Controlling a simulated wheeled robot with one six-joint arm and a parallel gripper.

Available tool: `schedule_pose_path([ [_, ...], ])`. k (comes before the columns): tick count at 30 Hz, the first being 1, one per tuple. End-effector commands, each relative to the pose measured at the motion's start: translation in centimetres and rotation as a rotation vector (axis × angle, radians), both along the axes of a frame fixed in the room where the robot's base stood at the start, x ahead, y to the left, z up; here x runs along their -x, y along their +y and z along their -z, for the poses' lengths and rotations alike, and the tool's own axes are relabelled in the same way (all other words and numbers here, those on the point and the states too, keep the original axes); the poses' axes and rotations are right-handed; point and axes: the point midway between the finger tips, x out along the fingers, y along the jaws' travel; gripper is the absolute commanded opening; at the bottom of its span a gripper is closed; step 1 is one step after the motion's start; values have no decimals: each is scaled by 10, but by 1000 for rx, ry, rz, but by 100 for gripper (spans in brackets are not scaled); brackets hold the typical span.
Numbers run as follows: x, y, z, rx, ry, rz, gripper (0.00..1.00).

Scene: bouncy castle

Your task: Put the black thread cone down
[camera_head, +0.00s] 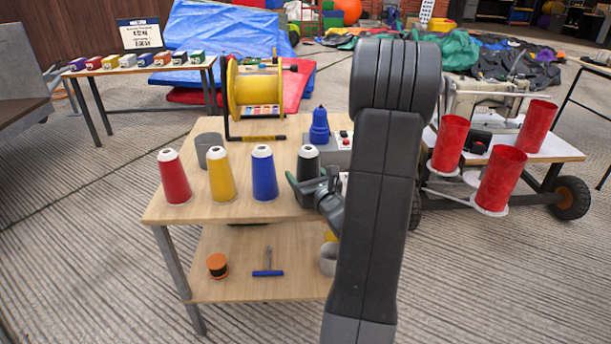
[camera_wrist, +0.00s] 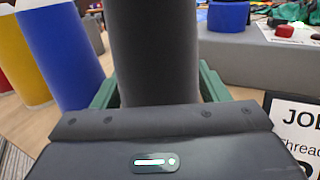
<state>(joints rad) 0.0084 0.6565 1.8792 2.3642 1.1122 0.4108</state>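The black thread cone (camera_head: 308,160) is upright, with a white top, at the right end of a row of cones at the wooden table (camera_head: 235,213). My gripper (camera_head: 312,185) reaches it from the front right, low on its body. In the wrist view the cone (camera_wrist: 153,50) fills the space between the green fingers (camera_wrist: 157,90), which lie against both its sides. My gripper hides part of its lower end, so I cannot tell whether its base touches the tabletop.
Blue (camera_head: 264,175), yellow (camera_head: 221,176) and red (camera_head: 174,178) cones stand to the left. The blue one is close beside the black one. A grey box (camera_head: 338,155) with a red button and a blue bottle (camera_head: 319,127) are behind. Red cylinders (camera_head: 501,178) stand on a cart to the right.

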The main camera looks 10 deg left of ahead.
Motion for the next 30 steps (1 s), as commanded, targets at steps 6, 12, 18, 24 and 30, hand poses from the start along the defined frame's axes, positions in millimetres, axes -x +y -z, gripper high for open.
schedule_pose_path([
  [6,0,0,0,0,0,0,80],
  [12,0,0,-4,0,0,0,80],
  [18,22,-19,-5,0,2,4,80],
  [24,57,-47,-4,0,2,5,80],
  [30,82,-67,-4,1,1,3,80],
])
